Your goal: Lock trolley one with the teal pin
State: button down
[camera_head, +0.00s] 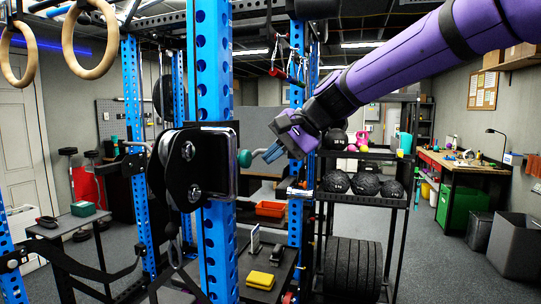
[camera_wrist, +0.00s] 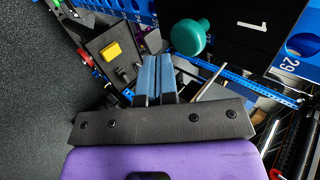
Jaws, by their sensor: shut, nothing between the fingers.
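Trolley one is the black, round-cornered carriage (camera_head: 176,172) on the blue upright in the head view. In the wrist view its black face (camera_wrist: 237,45) bears a white "1". The teal pin's round knob (camera_head: 244,158) stands out at the trolley's right side; it also shows in the wrist view (camera_wrist: 188,37), in front of the black face. Its shaft is hidden, so I cannot tell how deep it sits. My gripper (camera_head: 268,155) is just right of the knob, its blue fingers shut together and empty. In the wrist view the fingertips (camera_wrist: 157,58) lie below-left of the knob, apart from it.
The blue upright (camera_head: 214,75) bears the number 29 in the wrist view. Below are a yellow block (camera_head: 261,280) and an orange tray (camera_head: 270,208). A rack with black balls (camera_head: 366,184) stands behind at right. Rings (camera_head: 90,40) hang at left.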

jog(key=v, duration=1)
jog(key=s+d+f+n+t+h, duration=0.1)
jog(key=s+d+f+h, duration=0.3)
jog(key=s+d+f, duration=0.4)
jog(key=s+d+f+n+t+h, duration=0.1)
jog(key=s+d+f+n+h, duration=0.2)
jog(key=s+d+f, duration=0.5)
jog(key=s+d+h, duration=0.1)
jog(key=s+d, duration=0.5)
jog(key=s, duration=0.3)
jog(key=shift+s+f+h, duration=0.35)
jog(key=shift+f+h, duration=0.05)
